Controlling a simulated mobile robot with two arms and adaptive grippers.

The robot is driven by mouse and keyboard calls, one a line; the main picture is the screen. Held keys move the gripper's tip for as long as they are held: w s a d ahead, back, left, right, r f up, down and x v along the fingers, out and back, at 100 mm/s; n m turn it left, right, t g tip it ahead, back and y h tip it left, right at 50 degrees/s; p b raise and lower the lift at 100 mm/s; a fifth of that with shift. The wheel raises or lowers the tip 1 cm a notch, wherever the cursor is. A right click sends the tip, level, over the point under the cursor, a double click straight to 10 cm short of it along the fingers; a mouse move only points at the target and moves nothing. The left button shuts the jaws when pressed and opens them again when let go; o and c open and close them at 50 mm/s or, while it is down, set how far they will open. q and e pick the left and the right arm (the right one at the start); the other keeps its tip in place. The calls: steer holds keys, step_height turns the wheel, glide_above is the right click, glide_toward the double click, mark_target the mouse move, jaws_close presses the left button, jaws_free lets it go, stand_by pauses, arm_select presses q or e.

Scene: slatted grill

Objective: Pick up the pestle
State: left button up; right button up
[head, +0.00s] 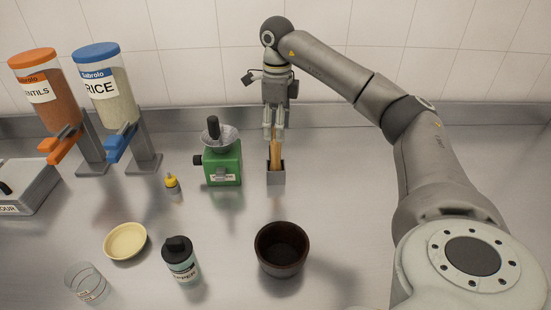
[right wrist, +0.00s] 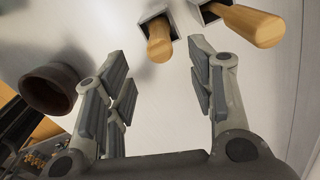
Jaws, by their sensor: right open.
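A wooden handle (head: 275,154), likely the pestle, stands upright in a small grey square holder (head: 276,178) in the head view. In the right wrist view one wooden rod (right wrist: 159,42) rises from a square opening between my fingertips, and a second, larger-looking wooden rod (right wrist: 248,25) stands in another opening to its right. I cannot tell which of the two is the pestle. My right gripper (head: 273,130) is over the holder, pointing down; it also shows in the right wrist view (right wrist: 158,62), open, with a finger either side of the first rod. My left gripper is out of view.
A green grinder (head: 222,165) stands just left of the holder. A dark brown bowl (head: 282,249) is in front. A pepper jar (head: 180,260), yellow dish (head: 125,241), glass (head: 87,283) and yellow-capped bottle (head: 172,184) are left.

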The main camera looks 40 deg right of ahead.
mark_target(276, 152)
step_height(276, 152, down, 4)
steer(key=shift+d+r, duration=0.1)
steer(key=shift+r, duration=0.1)
steer(key=shift+f+p, duration=0.55)
step_height(276, 152, down, 4)
steer(key=shift+w+f+p, duration=0.1)
steer(key=shift+f+p, duration=0.1)
steer(key=shift+p, duration=0.4)
steer(key=shift+c, duration=0.3)
jaws_close()
steer(key=r+b, duration=0.1)
steer(key=r, duration=0.3)
steer(key=r+b, duration=0.1)
steer(key=r, duration=0.4)
steer(key=shift+w+a, duration=0.1)
steer(key=shift+a, duration=0.1)
steer(key=shift+r, duration=0.55)
